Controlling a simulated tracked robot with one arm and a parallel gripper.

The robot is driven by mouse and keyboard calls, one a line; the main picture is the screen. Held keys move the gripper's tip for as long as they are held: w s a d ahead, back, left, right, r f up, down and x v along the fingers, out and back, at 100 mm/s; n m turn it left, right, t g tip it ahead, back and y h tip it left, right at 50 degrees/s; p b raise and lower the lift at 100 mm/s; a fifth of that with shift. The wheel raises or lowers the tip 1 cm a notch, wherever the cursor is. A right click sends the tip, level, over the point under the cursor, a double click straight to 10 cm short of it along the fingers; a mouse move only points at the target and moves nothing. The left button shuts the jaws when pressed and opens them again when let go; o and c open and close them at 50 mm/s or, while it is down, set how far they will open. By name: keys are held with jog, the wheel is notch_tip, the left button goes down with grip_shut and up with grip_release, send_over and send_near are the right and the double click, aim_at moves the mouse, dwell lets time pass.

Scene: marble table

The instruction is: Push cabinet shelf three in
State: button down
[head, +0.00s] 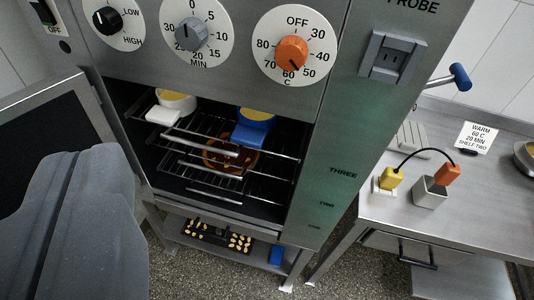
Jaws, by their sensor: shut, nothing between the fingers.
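The steel cabinet (340,150) stands open, with THREE, TWO and ONE marked down its right front post. Inside are several wire racks. The top rack (202,142), which looks like shelf three, carries a container with a white handle (164,115) and one with a blue handle (252,132). A round orange-brown dish (216,160) shows below it, partly hidden by bars. I cannot tell exactly how far each rack sticks out. My gripper (104,152), dark grey, fills the lower left, in front of the open door and left of the racks. It is shut and empty.
The cabinet door (38,118) is swung open at the left. Dials are above the opening. A dark tray (216,235) and a blue item (276,254) are underneath. At right, a steel table (400,225) bears a note card (477,137) and yellow and orange plugs.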

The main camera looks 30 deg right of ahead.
jog(key=w+d+f+n+g+h+p, duration=0.25)
jog(key=w+f+n, duration=0.35)
jog(key=f+n, duration=0.4)
jog(key=w+d+f+n+g+h+p, duration=0.15)
jog(key=w+d+f+n+p, duration=0.3)
jog(key=f+n, duration=0.5)
jog(key=w+d+f+n+g+h+p, duration=0.25)
jog(key=w+f+n, duration=0.35)
jog(key=f+n, duration=0.35)
jog(key=w+d+r+b+x, duration=0.1)
jog(key=r+b+x, duration=0.1)
jog(key=x, duration=1.1)
jog(key=shift+w+d+t, duration=0.25)
jog(key=shift+w+t, duration=0.15)
jog(key=shift+t, duration=0.05)
jog(key=shift+h, duration=0.25)
